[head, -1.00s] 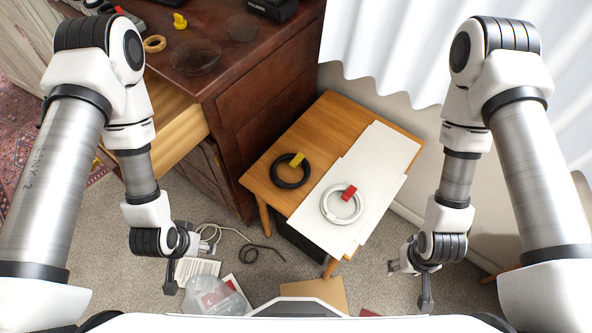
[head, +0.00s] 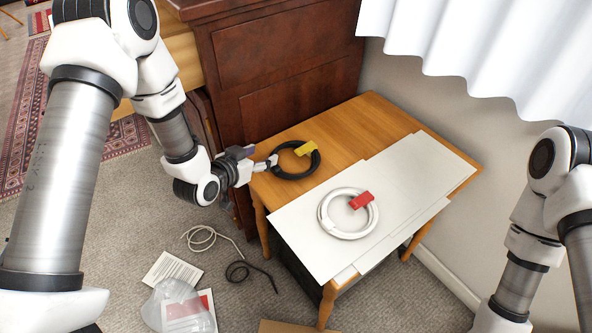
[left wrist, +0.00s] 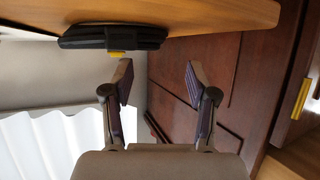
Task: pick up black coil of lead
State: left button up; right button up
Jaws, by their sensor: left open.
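The black coil of lead (head: 288,174) with a yellow tag (head: 306,149) lies on the small wooden table, near its left end. In the left wrist view the coil (left wrist: 112,38) shows edge-on at the upper left, against the tabletop's edge. My left gripper (head: 262,159) is beside the coil's left side in the head view. It is open, with nothing between its two fingers (left wrist: 158,76); the coil is off to one side of them. Whether a finger touches the coil is unclear. My right gripper is out of view.
A white coil (head: 326,220) with a red tag lies on white boards (head: 408,185) on the table (head: 352,125). A dark wooden cabinet (head: 285,60) stands close behind. Loose cords (head: 240,270) and a plastic bag (head: 178,306) lie on the carpet.

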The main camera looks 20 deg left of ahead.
aim_at(274, 150)
pick_arm(q)
jog(key=b+x, duration=0.1)
jog(key=x, duration=0.5)
jog(key=shift+w+d, duration=0.1)
jog(key=shift+d, duration=0.05)
grip_shut()
